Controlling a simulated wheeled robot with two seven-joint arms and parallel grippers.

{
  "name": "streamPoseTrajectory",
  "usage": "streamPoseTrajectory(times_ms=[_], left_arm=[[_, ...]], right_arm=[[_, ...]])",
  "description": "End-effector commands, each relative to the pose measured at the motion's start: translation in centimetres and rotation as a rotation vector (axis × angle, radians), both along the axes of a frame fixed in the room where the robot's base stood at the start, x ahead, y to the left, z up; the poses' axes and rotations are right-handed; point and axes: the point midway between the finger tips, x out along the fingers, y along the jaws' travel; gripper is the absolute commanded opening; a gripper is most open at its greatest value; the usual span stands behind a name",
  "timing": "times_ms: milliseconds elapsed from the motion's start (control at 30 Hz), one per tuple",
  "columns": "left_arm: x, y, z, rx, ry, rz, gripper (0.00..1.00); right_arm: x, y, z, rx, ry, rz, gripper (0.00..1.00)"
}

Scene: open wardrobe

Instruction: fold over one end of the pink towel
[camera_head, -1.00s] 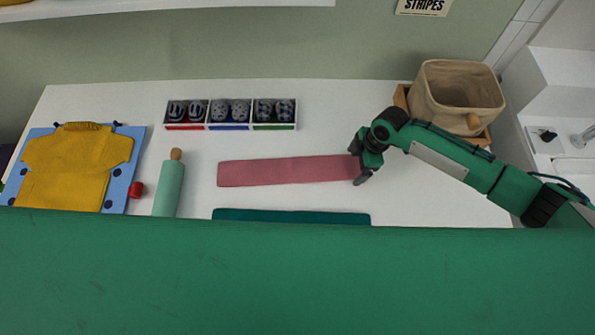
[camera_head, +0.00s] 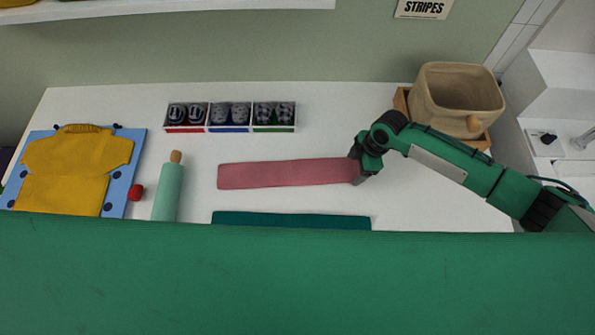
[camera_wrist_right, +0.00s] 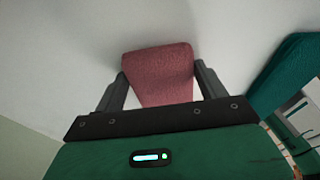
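The pink towel (camera_head: 285,173) lies as a long flat strip on the white surface, its length running left to right. My right gripper (camera_head: 362,171) is at its right end. The gripper body hides the rest of the strip there. My left gripper is not in view.
A dark green folded cloth (camera_head: 290,220) lies in front of the towel. A mint roller (camera_head: 168,190) and a board with a yellow garment (camera_head: 70,165) are to the left. Boxes of rolled socks (camera_head: 231,116) stand behind; a beige basket (camera_head: 455,95) stands back right.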

Motion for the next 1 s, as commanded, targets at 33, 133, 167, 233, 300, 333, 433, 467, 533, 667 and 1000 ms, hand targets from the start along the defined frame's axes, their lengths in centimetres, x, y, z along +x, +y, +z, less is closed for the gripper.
streamPoseTrajectory(times_ms=[33, 133, 167, 233, 300, 333, 433, 467, 533, 667, 1000], left_arm=[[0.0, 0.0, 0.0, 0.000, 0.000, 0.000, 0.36], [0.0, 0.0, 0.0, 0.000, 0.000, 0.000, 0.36], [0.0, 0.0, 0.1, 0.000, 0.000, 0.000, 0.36], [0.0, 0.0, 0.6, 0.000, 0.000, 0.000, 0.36], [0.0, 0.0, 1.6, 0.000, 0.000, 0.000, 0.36], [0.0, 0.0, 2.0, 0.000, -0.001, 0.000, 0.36], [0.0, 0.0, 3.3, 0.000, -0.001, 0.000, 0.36], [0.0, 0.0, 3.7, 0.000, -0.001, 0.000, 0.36], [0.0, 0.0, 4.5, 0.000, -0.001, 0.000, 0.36], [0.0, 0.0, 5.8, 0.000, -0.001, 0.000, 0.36], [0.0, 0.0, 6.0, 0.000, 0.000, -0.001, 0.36]], right_arm=[[0.0, 0.0, 0.0, 0.000, 0.001, 0.000, 0.69], [0.0, 0.0, 0.0, 0.000, 0.001, 0.000, 0.69], [0.0, 0.0, 0.1, -0.001, 0.001, 0.000, 0.69], [0.0, 0.1, 0.5, -0.011, -0.001, 0.002, 0.69], [-0.1, 0.3, 1.2, -0.033, -0.002, 0.002, 0.69], [-0.1, 0.3, 1.5, -0.047, -0.003, 0.004, 0.69], [0.0, 0.4, 2.4, -0.091, -0.009, 0.002, 0.69], [0.0, 0.5, 2.7, -0.103, -0.010, 0.001, 0.69], [-0.1, 0.6, 3.2, -0.134, -0.012, 0.002, 0.69], [-0.1, 0.7, 4.0, -0.187, -0.019, 0.003, 0.69], [-0.1, 0.7, 4.0, -0.220, -0.023, 0.000, 0.69]])
